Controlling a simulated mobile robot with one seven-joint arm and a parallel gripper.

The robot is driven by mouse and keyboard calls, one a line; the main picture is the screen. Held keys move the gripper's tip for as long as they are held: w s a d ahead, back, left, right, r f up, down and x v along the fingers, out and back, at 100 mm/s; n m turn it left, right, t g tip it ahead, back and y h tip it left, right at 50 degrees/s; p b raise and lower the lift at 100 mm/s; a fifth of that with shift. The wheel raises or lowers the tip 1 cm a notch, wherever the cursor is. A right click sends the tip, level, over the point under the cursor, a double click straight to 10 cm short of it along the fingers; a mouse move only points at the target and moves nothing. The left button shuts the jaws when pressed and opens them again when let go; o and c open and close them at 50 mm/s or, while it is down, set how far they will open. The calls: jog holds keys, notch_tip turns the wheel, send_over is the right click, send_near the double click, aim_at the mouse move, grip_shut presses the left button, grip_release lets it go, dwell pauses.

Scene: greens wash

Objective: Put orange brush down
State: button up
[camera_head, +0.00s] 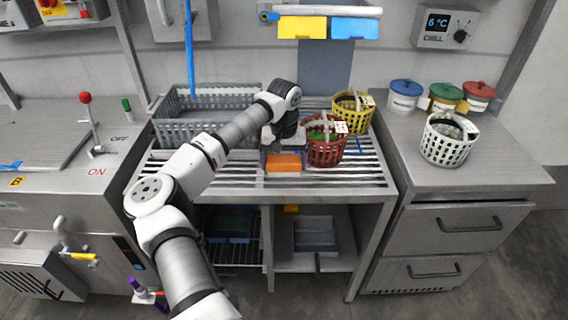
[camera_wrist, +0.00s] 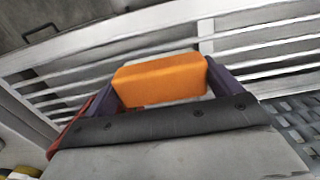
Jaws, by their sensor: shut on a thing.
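The orange brush (camera_head: 284,162) shows as an orange block at the front part of the slatted metal rack (camera_head: 225,182). In the wrist view the orange brush (camera_wrist: 162,78) sits between the two dark fingers of my gripper (camera_wrist: 165,82). My gripper (camera_head: 284,158) is shut on it. The brush is close over the slats; I cannot tell whether it touches them. Its underside is hidden.
A red basket (camera_head: 326,153) with greens stands just right of my gripper, with a yellow basket (camera_head: 353,115) behind it. A grey crate (camera_head: 190,132) is at the back left. A white basket (camera_head: 447,145) and lidded tubs (camera_head: 405,97) stand on the right counter.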

aim_at(284, 159)
jog(key=shift+f, duration=0.8)
jog(key=shift+f, duration=0.1)
jog(key=o, duration=0.6)
notch_tip(284, 159, up, 12)
jog(key=shift+r+b, duration=0.15)
jog(key=shift+b, duration=0.9)
